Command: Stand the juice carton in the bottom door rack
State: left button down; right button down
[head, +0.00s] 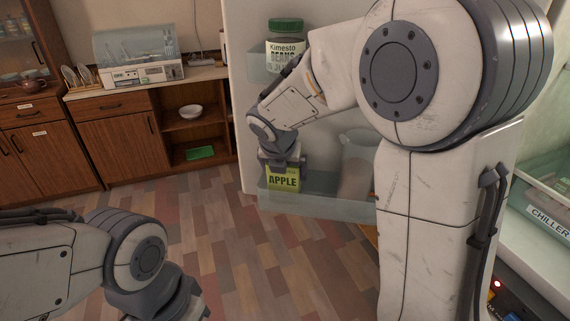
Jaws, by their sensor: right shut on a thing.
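The juice carton (283,180) is yellow-green with the word APPLE on its front. It is upright at the left end of the bottom door rack (322,207), a translucent bin on the open fridge door. Its lower part meets the rack's front wall; I cannot tell whether its base rests on the rack floor. My right gripper (282,161) comes down from above and is shut on the carton's top. My left arm is at the lower left, with its gripper fingers outside the picture.
A clear pitcher (357,165) stands in the same rack, right of the carton. A green-lidded beans jar (286,45) is in the upper door rack. A drawer labelled CHILLER (547,222) is at the right. The floor left of the door is clear.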

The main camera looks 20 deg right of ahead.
jog(key=shift+w+d+r+g+y+p, duration=0.2)
jog(key=shift+w+r+g+y+p, duration=0.15)
jog(key=shift+g+p, duration=0.25)
pick_arm(q)
jog(key=shift+r+b, duration=0.3)
jog(key=shift+r, duration=0.45)
pick_arm(e)
jog(key=shift+f, duration=1)
jog(key=shift+f, duration=0.15)
grip_release()
jog(key=shift+s, duration=0.1)
